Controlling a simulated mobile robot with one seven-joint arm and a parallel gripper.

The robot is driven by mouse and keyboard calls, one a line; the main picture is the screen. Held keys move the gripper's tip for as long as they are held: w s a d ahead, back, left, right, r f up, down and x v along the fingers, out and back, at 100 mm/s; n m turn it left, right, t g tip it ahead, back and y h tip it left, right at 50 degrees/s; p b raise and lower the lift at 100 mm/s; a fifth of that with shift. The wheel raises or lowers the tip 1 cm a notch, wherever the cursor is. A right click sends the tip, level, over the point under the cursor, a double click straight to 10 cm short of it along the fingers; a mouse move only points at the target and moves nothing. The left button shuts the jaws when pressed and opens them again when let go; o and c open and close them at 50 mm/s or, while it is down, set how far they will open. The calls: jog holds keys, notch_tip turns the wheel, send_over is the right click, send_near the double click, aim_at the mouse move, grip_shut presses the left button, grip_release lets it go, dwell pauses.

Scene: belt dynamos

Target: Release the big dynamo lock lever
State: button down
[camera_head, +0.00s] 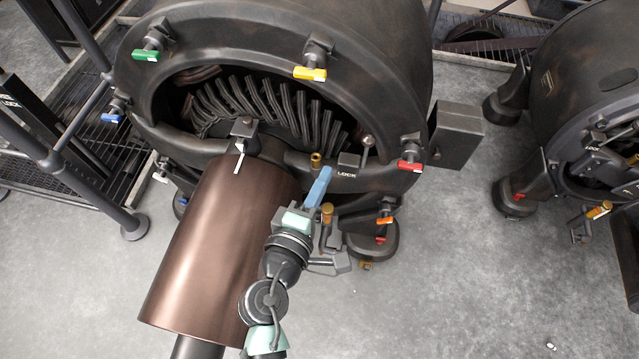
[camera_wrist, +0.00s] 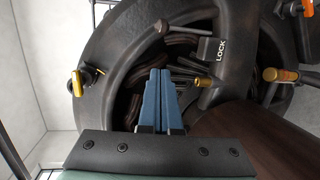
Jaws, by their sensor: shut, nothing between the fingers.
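The big dynamo (camera_head: 395,60) is a dark round housing with ribbed coils showing in its opening. Its lock lever (camera_head: 367,145), a dark rod with a round knob, stands on the front rim beside the white LOCK label. In the wrist view, the lever's knob (camera_wrist: 162,27) is at the upper middle, with the LOCK label to its right. My gripper (camera_head: 325,172) has blue fingers, shut and empty, to the left of and below the lever in the head view. The wrist view shows the fingers (camera_wrist: 160,72) together, pointing at the housing, apart from the knob.
A brass peg (camera_head: 316,160) and an orange-capped brass post (camera_head: 327,210) stand close to my fingers. A large brown cylinder (camera_head: 215,245) lies left of my arm. Coloured handles, including a red one (camera_head: 410,166), ring the housing.

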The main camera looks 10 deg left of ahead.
aim_at(366, 152)
jog(key=w+d+f, duration=0.1)
jog(key=w+d, duration=0.3)
jog(key=w, duration=0.4)
jog(key=shift+w+d+f, duration=0.15)
jog(key=shift+f, duration=0.1)
jog(key=shift+w+r, duration=0.2)
jog(key=shift+w, duration=0.35)
jog(key=shift+w+r, duration=0.15)
jog(key=shift+w, duration=0.35)
